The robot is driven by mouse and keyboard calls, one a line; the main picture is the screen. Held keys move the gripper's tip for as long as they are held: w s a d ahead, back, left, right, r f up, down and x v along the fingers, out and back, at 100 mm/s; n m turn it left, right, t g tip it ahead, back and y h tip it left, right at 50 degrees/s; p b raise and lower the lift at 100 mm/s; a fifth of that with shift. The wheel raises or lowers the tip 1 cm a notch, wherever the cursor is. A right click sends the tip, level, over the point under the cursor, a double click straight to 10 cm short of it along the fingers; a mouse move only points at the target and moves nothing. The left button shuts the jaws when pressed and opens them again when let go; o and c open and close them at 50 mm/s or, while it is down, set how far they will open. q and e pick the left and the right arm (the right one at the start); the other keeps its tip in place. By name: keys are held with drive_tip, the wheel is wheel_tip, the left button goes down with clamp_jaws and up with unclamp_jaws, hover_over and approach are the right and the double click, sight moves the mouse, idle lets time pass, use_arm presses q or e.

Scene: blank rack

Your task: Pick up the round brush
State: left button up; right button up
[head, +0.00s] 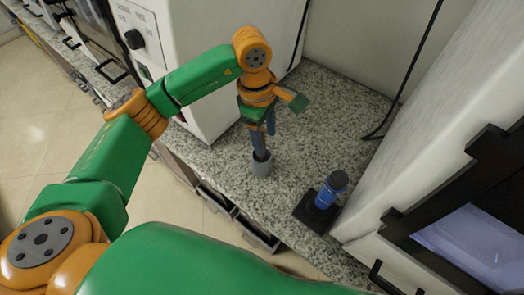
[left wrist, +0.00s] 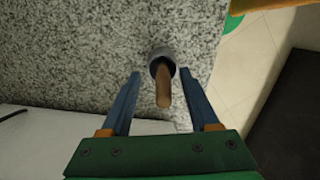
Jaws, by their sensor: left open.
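The round brush has a brown wooden handle (left wrist: 163,90) that rises from a short grey cylinder (head: 261,165) on the speckled counter. In the left wrist view the cylinder (left wrist: 161,58) is dark inside its rim; I cannot tell whether it is the brush's own head or a holder. My left gripper (head: 265,146) is above it, pointing down. In the left wrist view its open blue fingers (left wrist: 160,74) stand on either side of the handle, with a gap on both sides. In the head view the fingers partly hide the handle. My right gripper is out of view.
A blue cylinder with a dark top (head: 331,190) stands on a black base to the right, near the counter's front edge. A white machine (head: 190,50) is at the left and another white appliance (head: 430,130) at the right. Bare speckled counter (head: 325,110) lies behind.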

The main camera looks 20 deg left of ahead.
use_arm(q)
drive_tip(key=p, duration=0.1)
hover_over(265, 158)
drive_tip(key=f, duration=0.4)
drive_tip(key=shift+s+a+f, duration=0.1)
drive_tip(key=shift+a, duration=0.25)
drive_tip(key=shift+f, duration=0.2)
clamp_jaws()
